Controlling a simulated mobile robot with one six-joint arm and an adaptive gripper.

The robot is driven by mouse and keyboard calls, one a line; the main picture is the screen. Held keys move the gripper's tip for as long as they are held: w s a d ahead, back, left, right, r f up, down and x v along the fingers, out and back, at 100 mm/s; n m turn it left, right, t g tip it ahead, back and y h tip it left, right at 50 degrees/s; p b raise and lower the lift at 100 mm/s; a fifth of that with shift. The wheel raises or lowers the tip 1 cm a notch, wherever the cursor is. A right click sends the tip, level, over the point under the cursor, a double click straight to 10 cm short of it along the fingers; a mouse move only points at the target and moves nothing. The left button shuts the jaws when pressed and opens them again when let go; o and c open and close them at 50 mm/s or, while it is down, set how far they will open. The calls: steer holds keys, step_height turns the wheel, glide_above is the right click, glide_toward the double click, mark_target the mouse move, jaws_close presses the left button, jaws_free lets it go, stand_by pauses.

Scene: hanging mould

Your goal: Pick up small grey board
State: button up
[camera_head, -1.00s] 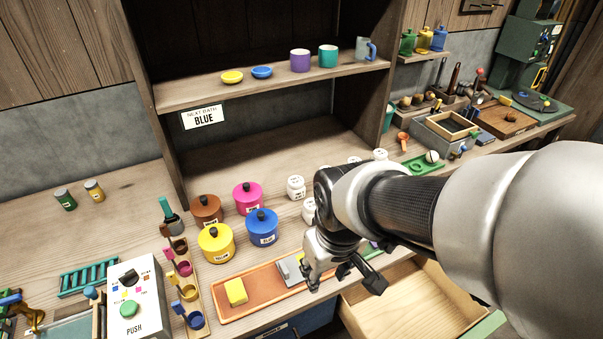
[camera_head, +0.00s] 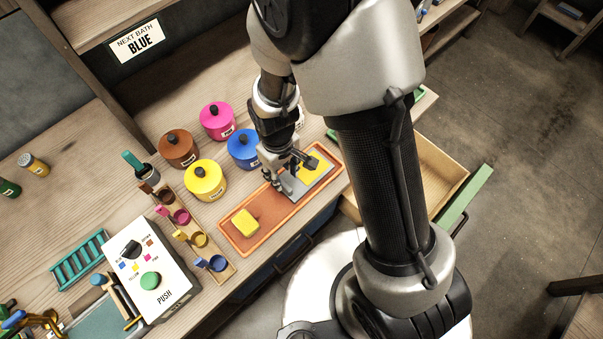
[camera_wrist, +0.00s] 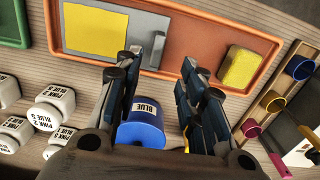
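The small grey board (camera_head: 293,187) lies flat in the right half of the orange tray (camera_head: 248,247). In the wrist view the grey board (camera_wrist: 142,23) bears a yellow square (camera_wrist: 92,30) and has a darker grey strip at its edge nearer my fingers. My gripper (camera_head: 284,174) is above the tray at the board's left end, pointing down. In the wrist view my gripper (camera_wrist: 168,75) has its fingers apart, with nothing held between them. One finger partly covers the board's edge there; I cannot tell whether it touches.
A yellow block (camera_head: 245,222) sits at the tray's left end. Blue (camera_head: 243,148), yellow (camera_head: 205,180), brown (camera_head: 178,148) and pink (camera_head: 217,120) lidded pots stand close behind. An open drawer (camera_head: 435,175) juts out at right. White jars (camera_wrist: 50,105) show in the wrist view.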

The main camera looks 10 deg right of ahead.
mark_target(285, 185)
steer(key=f+b, duration=0.1)
steer(key=f, duration=0.3)
steer(key=f+b, duration=0.1)
steer(key=f, duration=0.3)
steer(key=shift+w+d+f+b, duration=0.1)
steer(key=shift+d+f+b, duration=0.1)
steer(key=shift+f+b, duration=0.2)
steer(key=shift+c, duration=0.2)
jaws_close()
